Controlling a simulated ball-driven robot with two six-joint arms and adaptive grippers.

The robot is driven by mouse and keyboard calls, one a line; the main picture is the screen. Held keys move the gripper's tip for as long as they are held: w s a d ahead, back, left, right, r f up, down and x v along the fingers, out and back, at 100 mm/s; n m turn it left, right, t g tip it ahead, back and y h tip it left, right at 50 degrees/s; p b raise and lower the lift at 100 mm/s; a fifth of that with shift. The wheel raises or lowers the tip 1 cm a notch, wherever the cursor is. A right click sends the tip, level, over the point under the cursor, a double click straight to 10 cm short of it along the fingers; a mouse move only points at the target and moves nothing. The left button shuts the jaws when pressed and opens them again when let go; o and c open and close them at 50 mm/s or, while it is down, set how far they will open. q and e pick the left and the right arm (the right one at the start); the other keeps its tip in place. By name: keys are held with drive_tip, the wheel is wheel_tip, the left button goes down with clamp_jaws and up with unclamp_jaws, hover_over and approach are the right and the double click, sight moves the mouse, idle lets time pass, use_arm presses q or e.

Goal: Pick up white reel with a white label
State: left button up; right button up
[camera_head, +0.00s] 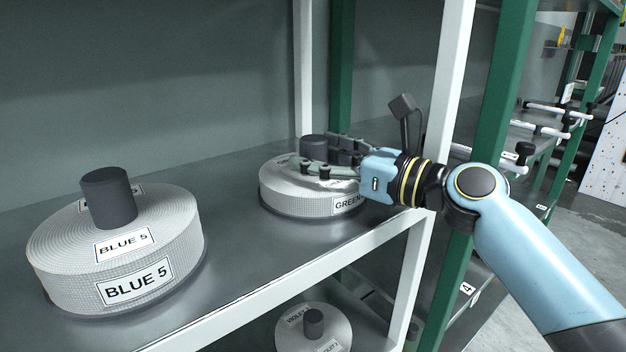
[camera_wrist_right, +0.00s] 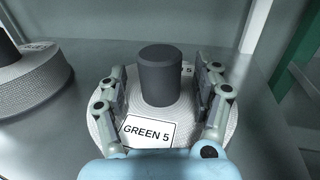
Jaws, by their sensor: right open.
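A white reel with a white label reading GREEN 5 (camera_head: 302,202) lies flat on the shelf in the head view. It also shows in the right wrist view (camera_wrist_right: 117,127), with a dark upright core (camera_wrist_right: 159,76) at its centre. My right gripper (camera_head: 314,153) is above this reel. In the right wrist view its two fingers (camera_wrist_right: 163,88) are open, one on each side of the core, with small gaps visible. Another white reel labelled BLUE 5 (camera_head: 185,240) lies on the same shelf to the left. My left gripper is not in view.
The grey shelf (camera_head: 232,222) has bare room between the two reels. A white post (camera_head: 447,85) and a green post (camera_head: 497,90) stand close to my right arm. A lower shelf holds a reel labelled VIOLET (camera_head: 292,333). A grey back wall closes the shelf.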

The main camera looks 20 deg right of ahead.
clamp_jaws()
drive_tip(key=shift+r, duration=0.1)
idle(0.4)
drive_tip(key=shift+w+r, duration=0.1)
